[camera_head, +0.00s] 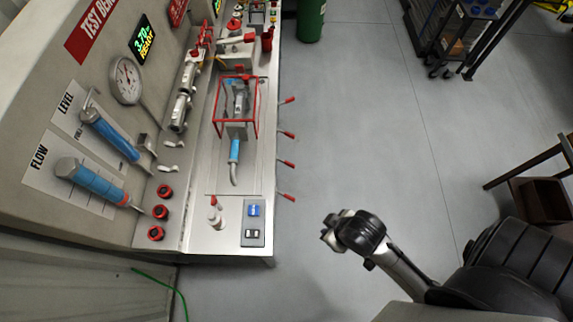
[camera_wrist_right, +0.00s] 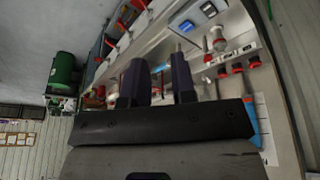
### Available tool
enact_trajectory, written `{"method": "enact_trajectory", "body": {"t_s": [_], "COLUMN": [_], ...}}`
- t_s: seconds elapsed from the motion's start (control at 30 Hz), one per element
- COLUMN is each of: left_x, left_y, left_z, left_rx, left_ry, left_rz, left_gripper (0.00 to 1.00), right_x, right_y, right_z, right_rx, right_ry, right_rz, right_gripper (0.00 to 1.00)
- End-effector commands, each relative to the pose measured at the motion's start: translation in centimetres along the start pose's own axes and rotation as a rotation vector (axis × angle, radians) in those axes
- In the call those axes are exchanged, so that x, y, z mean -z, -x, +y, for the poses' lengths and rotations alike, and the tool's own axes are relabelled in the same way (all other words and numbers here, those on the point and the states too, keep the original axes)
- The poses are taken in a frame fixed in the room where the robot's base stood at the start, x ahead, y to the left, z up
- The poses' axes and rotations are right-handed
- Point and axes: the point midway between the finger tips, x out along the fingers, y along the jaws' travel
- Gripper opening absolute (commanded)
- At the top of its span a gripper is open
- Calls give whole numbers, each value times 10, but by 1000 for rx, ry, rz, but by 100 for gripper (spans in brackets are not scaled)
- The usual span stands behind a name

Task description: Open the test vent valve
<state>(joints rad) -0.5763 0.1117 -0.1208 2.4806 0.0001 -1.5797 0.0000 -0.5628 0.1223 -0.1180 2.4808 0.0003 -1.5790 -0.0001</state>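The test bench (camera_head: 215,235) fills the left side of the head view. No legible label marks the test vent valve, so I cannot tell which control it is. A small white valve with a reddish top (camera_head: 216,213) stands on the near deck; it also shows in the right wrist view (camera_wrist_right: 217,40). Several red knobs (camera_head: 160,212) sit on the panel to its left. Several red levers (camera_head: 287,163) stick out along the bench's right edge. My right gripper (camera_head: 332,231) is empty over the floor, right of the bench. Its fingers (camera_wrist_right: 159,78) are apart. My left gripper is out of view.
A red-framed cage (camera_head: 237,107) stands mid-deck around a fitting. A green cylinder (camera_head: 311,18), a dark cart (camera_head: 455,35) and a wooden stand (camera_head: 545,190) are farther off. The floor between is clear.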

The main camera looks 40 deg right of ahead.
Motion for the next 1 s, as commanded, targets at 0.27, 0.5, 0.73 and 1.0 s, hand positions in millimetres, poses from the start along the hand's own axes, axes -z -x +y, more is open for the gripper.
{"method": "enact_trajectory", "body": {"t_s": [0.27, 0.5, 0.73, 1.0], "left_x": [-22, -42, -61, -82], "left_y": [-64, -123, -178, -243], "left_z": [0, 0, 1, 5], "left_rx": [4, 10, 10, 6], "left_ry": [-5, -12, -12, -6], "left_rz": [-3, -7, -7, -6], "left_gripper": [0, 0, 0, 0], "right_x": [32, 70, 101, 134], "right_y": [-54, -95, -147, -220], "right_z": [9, 22, 37, 63], "right_rx": [-28, -72, -121, -196], "right_ry": [12, 39, 65, 88], "right_rz": [119, 249, 316, 338], "right_gripper": [0, 0, 0, 0]}}
